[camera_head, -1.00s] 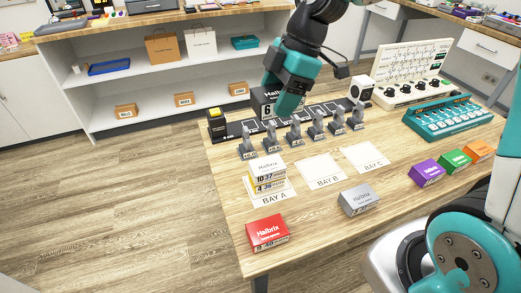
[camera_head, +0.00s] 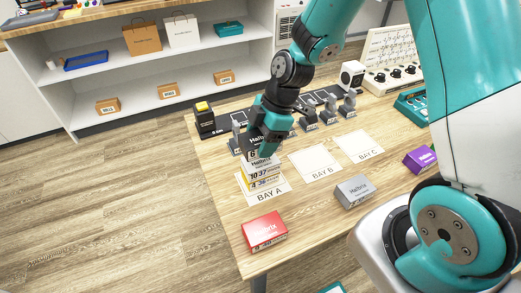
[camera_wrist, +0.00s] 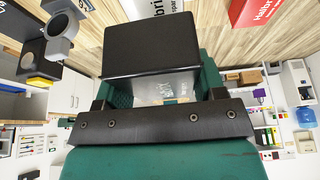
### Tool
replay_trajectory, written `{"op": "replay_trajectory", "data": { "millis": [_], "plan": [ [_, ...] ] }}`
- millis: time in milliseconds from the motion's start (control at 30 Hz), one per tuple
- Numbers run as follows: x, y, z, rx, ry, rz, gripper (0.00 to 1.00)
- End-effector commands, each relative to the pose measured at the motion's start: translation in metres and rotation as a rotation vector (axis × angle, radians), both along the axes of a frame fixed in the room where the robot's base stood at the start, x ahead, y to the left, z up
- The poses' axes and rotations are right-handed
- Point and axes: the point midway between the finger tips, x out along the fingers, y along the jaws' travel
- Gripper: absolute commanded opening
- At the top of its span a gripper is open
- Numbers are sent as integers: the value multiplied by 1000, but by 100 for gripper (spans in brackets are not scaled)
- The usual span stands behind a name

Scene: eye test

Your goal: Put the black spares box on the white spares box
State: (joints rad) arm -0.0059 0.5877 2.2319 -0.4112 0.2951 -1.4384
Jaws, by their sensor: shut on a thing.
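My gripper (camera_head: 267,126) is shut on the black spares box (camera_head: 256,145). The black box also fills the middle of the wrist view (camera_wrist: 150,48), between the green fingers. In the head view it is right above the white spares box (camera_head: 263,164), roughly lined up with it. I cannot tell whether the two touch. The white box sits on a yellow box (camera_head: 263,182) on the BAY A mat (camera_head: 272,198). My fingers hide part of the black box.
A red box (camera_head: 264,231) and a grey box (camera_head: 354,191) lie in front. The BAY B mat (camera_head: 314,163) and BAY C mat (camera_head: 358,147) are bare. Several grey stands, one being this stand (camera_head: 308,116), and a yellow-topped dark box (camera_head: 204,119) are close behind.

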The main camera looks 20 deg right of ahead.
Motion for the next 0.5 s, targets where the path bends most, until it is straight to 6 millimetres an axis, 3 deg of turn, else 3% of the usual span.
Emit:
{"op": "replay_trajectory", "data": {
  "millis": [300, 500],
  "plan": [
    [-1, 0, -38, -1, 2, 0, 38],
    [0, 0, -41, -1, -2, 0, 38]
  ]
}}
